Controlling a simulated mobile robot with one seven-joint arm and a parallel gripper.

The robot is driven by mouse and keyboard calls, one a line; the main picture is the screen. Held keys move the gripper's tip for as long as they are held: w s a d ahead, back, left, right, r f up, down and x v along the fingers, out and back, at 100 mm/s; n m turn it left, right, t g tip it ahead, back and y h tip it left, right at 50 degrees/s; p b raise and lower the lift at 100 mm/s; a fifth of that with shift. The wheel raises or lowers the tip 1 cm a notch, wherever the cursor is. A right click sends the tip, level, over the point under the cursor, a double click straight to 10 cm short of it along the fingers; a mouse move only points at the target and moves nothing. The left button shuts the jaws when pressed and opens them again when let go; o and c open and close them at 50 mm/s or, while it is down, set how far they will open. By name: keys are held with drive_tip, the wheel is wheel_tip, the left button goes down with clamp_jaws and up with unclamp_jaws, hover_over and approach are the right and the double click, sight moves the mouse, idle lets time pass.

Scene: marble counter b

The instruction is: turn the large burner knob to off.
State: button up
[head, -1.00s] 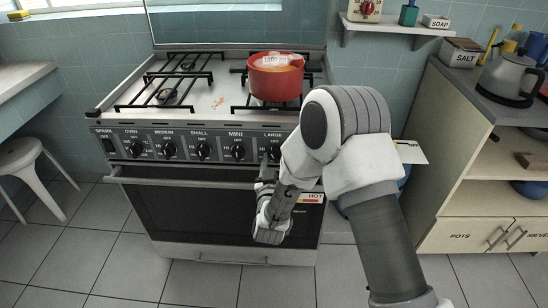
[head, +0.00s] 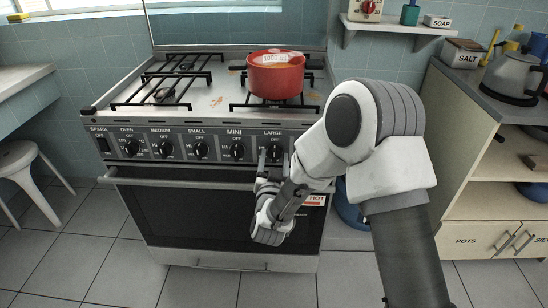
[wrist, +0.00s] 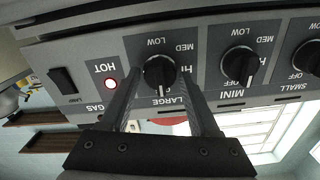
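The large burner knob (wrist: 160,76) is black and round with a raised grip, on the grey control panel; in the head view it is the rightmost knob (head: 273,152), partly covered by my gripper. The wrist view is upside down, with LARGE printed below the knob.
The mini knob (wrist: 239,66) sits beside the large one. The oven handle (head: 185,181) runs just below the knobs.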

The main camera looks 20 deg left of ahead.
drive_tip(key=shift+o, duration=1)
drive_tip(key=shift+n, duration=1.3)
drive_tip(key=b+v, duration=0.2)
drive_tip(key=v, duration=0.5)
